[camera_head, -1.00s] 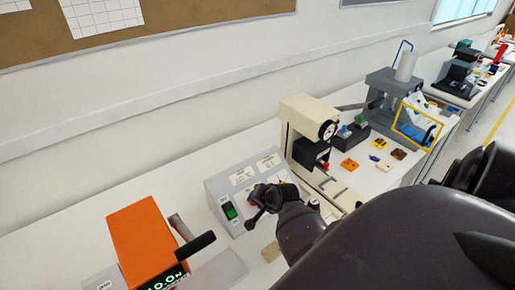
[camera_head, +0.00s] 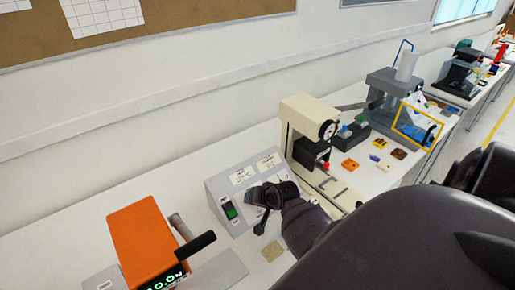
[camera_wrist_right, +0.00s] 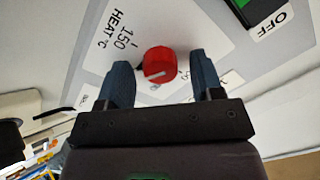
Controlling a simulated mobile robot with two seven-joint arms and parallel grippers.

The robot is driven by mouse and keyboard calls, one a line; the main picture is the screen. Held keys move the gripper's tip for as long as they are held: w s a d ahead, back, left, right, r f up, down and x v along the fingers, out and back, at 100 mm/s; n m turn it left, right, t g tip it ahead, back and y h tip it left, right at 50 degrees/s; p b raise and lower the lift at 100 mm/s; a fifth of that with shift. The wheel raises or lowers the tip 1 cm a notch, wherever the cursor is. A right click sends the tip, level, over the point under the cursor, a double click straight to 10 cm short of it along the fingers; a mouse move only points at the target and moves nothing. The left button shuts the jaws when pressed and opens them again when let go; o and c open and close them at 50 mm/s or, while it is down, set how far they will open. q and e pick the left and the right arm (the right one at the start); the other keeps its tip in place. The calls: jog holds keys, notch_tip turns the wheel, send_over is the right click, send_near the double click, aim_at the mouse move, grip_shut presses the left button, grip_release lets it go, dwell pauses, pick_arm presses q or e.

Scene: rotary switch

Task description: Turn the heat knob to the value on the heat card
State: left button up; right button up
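A grey sloped control box (camera_head: 216,188) stands on the bench. The red heat knob (camera_wrist_right: 158,63) shows in the right wrist view, with a pale pointer line on its face. My right gripper (camera_wrist_right: 160,62) is open, with one finger on each side of the knob and a visible gap to both. In the head view my right gripper (camera_head: 264,208) hides the knob. My left gripper is not in view.
A second card (camera_head: 268,161) and a green switch (camera_head: 230,211) are on the box. An orange machine (camera_head: 147,240) with a dark handle stands to the left. A cream press (camera_head: 300,125) stands close on the right. A small tan block (camera_head: 272,251) lies in front.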

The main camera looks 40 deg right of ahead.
jog(key=v, duration=1)
jog(key=shift+s+r, duration=0.3)
dwell(0.5)
